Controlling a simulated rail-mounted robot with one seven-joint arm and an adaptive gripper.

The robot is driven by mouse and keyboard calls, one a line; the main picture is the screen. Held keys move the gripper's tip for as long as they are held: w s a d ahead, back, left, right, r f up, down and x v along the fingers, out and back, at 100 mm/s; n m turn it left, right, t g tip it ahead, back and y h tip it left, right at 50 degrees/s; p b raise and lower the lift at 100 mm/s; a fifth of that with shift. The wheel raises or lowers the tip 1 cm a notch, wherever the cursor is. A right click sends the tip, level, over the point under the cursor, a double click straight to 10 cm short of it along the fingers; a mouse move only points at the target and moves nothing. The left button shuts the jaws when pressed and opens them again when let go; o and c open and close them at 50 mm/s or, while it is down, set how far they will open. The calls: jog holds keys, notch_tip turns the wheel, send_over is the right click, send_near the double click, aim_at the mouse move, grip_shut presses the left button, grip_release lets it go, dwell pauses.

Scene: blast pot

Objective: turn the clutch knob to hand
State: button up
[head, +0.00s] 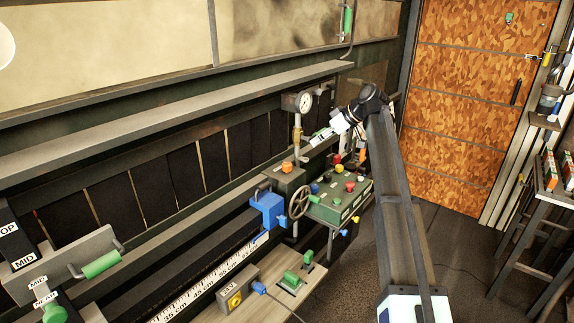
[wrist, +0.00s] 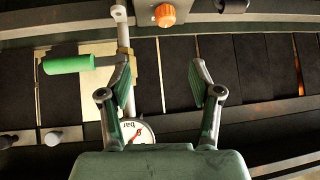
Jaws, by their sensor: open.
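My gripper (head: 321,136) reaches left from the end of my arm, beside the pressure gauge and above the control panels. In the wrist view my gripper (wrist: 162,76) is open, with nothing between its fingers. An orange knob (wrist: 165,14) lies beyond the fingertips at the top of that view, apart from them. An orange knob (head: 287,166) also shows on a grey box in the head view. I cannot read any label that marks the clutch knob, so I cannot tell whether this is it.
A gauge (head: 304,102) on a pipe stands close to my gripper. A green-handled lever (wrist: 68,64) lies left of the fingers. A green panel (head: 340,200) carries several coloured knobs. A handwheel (head: 299,203) and a blue block (head: 267,208) stand beside it.

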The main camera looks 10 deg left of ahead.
jog(key=n, duration=0.1)
jog(key=p, duration=0.3)
send_near(287, 163)
jog(key=shift+n, duration=0.3)
jog(key=x, duration=1)
jog(key=c, duration=1.2)
